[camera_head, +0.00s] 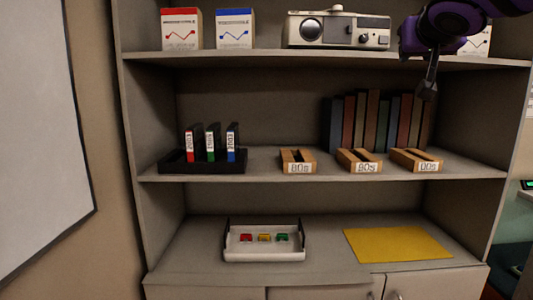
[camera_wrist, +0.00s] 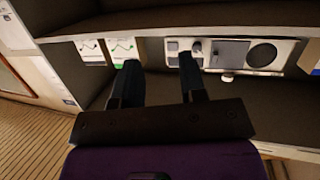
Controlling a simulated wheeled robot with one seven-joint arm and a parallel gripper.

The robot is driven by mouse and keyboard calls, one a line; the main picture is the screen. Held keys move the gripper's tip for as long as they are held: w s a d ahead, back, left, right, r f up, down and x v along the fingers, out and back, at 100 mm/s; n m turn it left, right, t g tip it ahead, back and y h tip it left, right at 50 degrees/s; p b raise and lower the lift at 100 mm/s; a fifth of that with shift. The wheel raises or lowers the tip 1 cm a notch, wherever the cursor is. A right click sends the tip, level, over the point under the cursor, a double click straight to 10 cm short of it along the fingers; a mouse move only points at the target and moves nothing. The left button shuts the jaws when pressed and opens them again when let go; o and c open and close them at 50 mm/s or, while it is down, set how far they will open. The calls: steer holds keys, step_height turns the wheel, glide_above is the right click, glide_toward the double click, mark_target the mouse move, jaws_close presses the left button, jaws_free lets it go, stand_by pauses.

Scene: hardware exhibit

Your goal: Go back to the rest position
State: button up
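The fingers overlap the camera-like device and the white boxes in the wrist view; I cannot tell how far away those are. The task names no object to handle.
The top shelf holds a device (camera_head: 338,29) and boxes (camera_head: 234,30). The middle shelf holds a black rack (camera_head: 202,167), three wooden holders (camera_head: 359,161) and books (camera_head: 372,120). Below are a white tray (camera_head: 264,252) and a yellow sheet (camera_head: 398,244). A whiteboard (camera_head: 40,120) hangs at left.

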steer(key=s+f+n+g+y, duration=0.2)
steer(key=s+f+g, duration=0.7)
steer(key=s+f, duration=1.6)
steer(key=shift+f+g+y, duration=0.3)
steer(key=shift+f+y, duration=0.2)
steer(key=shift+y, duration=0.3)
steer(key=shift+w, duration=0.1)
